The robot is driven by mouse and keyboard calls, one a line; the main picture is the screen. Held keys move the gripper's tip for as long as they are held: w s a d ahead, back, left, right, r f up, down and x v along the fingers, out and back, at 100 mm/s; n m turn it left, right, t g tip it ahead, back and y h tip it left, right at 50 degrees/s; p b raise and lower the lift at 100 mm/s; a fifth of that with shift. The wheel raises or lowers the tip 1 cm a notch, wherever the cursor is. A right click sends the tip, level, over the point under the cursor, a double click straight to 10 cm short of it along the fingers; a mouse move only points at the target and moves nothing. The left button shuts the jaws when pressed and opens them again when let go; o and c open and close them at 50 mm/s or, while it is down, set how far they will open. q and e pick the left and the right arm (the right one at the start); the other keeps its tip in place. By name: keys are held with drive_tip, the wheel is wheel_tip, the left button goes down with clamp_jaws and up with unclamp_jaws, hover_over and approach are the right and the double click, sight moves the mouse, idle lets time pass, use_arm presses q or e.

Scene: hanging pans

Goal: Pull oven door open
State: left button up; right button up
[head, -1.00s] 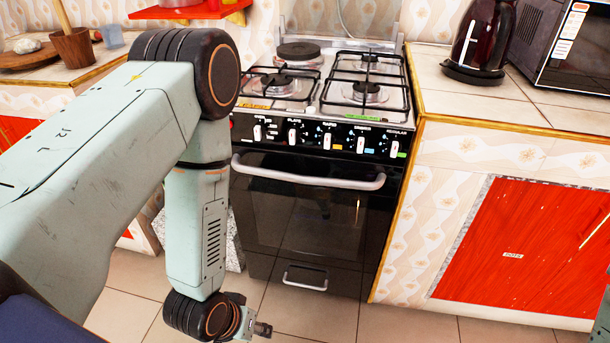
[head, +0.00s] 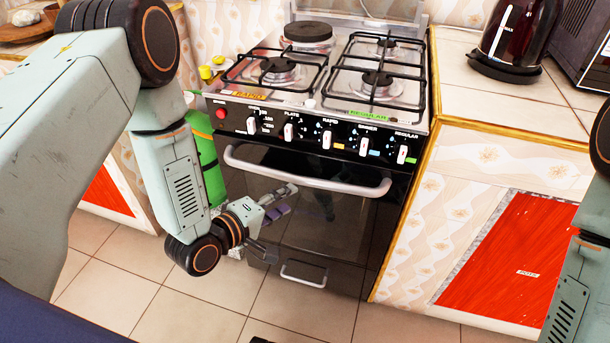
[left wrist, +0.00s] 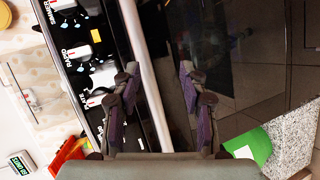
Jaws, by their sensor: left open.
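The oven door (head: 345,228) is a dark glass panel and looks shut. Its pale bar handle (head: 335,183) runs across the top. My left gripper (head: 284,203) is open, in front of the door's left half and a little below the handle in the head view. In the left wrist view the handle (left wrist: 147,75) crosses between the two spread purple-padded fingers of my left gripper (left wrist: 160,85), nearer the left finger. I see no clear grip on it. My right arm shows at the right edge, but its gripper is out of view.
The gas hob (head: 340,75) and a knob panel (head: 310,130) sit above the door. A small lower handle (head: 303,275) is below. A green cylinder (head: 208,165) stands left of the oven, and a red-doored cabinet (head: 510,265) right. Tiled floor (head: 200,305) lies in front.

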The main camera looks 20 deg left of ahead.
sight(305, 184)
use_arm(q)
drive_tip(key=n, duration=0.1)
drive_tip(key=r, duration=0.1)
drive_tip(key=w+n, duration=0.1)
drive_tip(key=shift+d+r+n+t+h, duration=0.3)
drive_tip(key=shift+r+t+h, duration=0.1)
drive_tip(key=b+x, duration=0.2)
drive_tip(key=x, duration=0.4)
drive_tip(key=shift+s+d+f, duration=0.1)
drive_tip(key=shift+s, duration=0.05)
drive_tip(key=shift+w+d, duration=0.1)
drive_tip(key=shift+w, duration=0.25)
drive_tip(key=shift+w+d, duration=0.2)
drive_tip(key=shift+w, duration=0.1)
use_arm(e)
wheel_tip(305, 184, down, 2)
drive_tip(key=shift+w+f, duration=0.1)
drive_tip(key=shift+f, duration=0.05)
use_arm(q)
drive_tip(key=shift+c, duration=0.4)
clamp_jaws()
